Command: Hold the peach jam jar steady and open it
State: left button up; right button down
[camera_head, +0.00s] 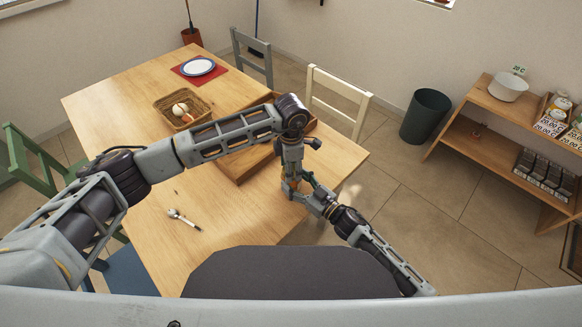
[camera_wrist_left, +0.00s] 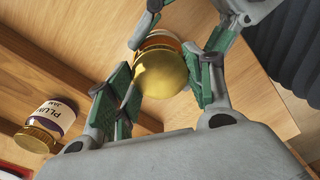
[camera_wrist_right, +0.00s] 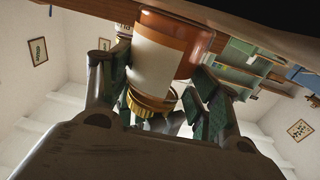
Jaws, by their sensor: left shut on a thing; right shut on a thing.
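The peach jam jar shows in the left wrist view as a gold lid (camera_wrist_left: 163,74) seen from above, over an orange-brown body. In the right wrist view the jar body (camera_wrist_right: 163,52) has a large blank-looking white label, and its ribbed gold lid points down in the picture. My left gripper (camera_head: 291,189) comes down from above, its green pads shut on either side of the lid. My right gripper (camera_head: 306,194) reaches in from the side, its pads shut around the jar body. In the head view the grippers hide the jar. The lid appears seated on the jar.
A plum jam jar (camera_wrist_left: 47,115) with a gold lid stands nearby. A wooden tray (camera_head: 239,168) lies beside the grippers. A spoon (camera_head: 184,219), basket (camera_head: 162,105) and plate (camera_head: 198,66) are on the table. The front left tabletop is mostly clear. Shelves (camera_head: 493,138) stand right.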

pick_arm(q)
jog(key=shift+r, duration=1.2)
dwell(0.3)
jog(key=shift+r, duration=1.9)
pick_arm(e)
jog(key=shift+c, duration=1.5)
grip_release()
jog(key=v, duration=1.2)
